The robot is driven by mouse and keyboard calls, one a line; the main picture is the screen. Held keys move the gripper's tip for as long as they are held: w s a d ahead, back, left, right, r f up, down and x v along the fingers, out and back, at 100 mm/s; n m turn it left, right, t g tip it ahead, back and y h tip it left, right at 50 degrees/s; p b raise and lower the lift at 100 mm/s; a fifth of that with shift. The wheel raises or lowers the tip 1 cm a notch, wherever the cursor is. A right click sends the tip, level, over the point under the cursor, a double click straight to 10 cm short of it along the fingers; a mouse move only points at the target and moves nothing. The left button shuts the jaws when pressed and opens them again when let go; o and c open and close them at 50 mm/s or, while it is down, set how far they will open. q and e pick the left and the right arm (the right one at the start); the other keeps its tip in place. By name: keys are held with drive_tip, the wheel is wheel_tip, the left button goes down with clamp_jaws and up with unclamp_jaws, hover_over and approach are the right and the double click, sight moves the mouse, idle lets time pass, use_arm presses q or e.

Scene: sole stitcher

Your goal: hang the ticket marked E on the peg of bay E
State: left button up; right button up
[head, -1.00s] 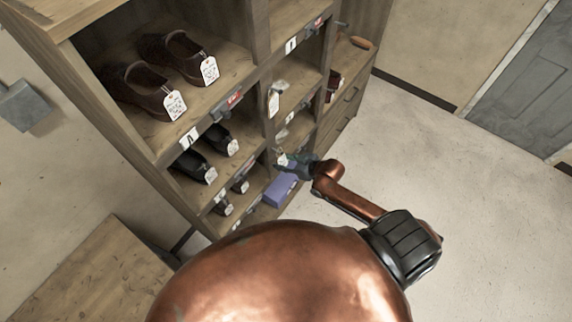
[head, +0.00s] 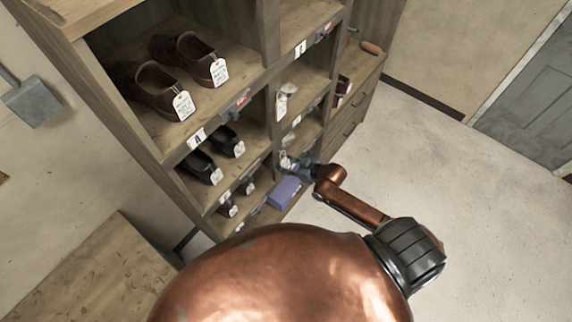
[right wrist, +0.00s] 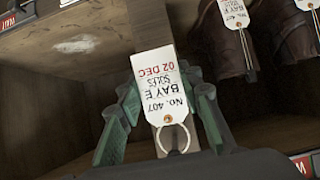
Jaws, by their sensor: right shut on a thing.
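My right gripper (head: 298,168) is at the front of the shelf unit, by its lower right bays, above a purple box. In the right wrist view its green fingers (right wrist: 162,115) are shut on a white ticket (right wrist: 160,85). The ticket reads upside down "No. 407 SOLES BAY E 02 DEC", with a metal ring (right wrist: 172,140) at its near end. In the head view the ticket (head: 286,162) is a small white patch at the fingertips. I cannot make out the peg of bay E. My left gripper is not in view.
The wooden shelf unit (head: 165,150) holds tagged brown shoes (head: 150,85) and black shoes (head: 203,166). The purple box (head: 285,192) lies on a low shelf. In the wrist view, brown footwear (right wrist: 222,45) with tags stands right of the ticket. The floor right is clear.

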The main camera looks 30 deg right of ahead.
drive_tip(key=o, duration=0.9)
drive_tip(key=shift+s+r, duration=0.1)
drive_tip(key=shift+s, duration=0.05)
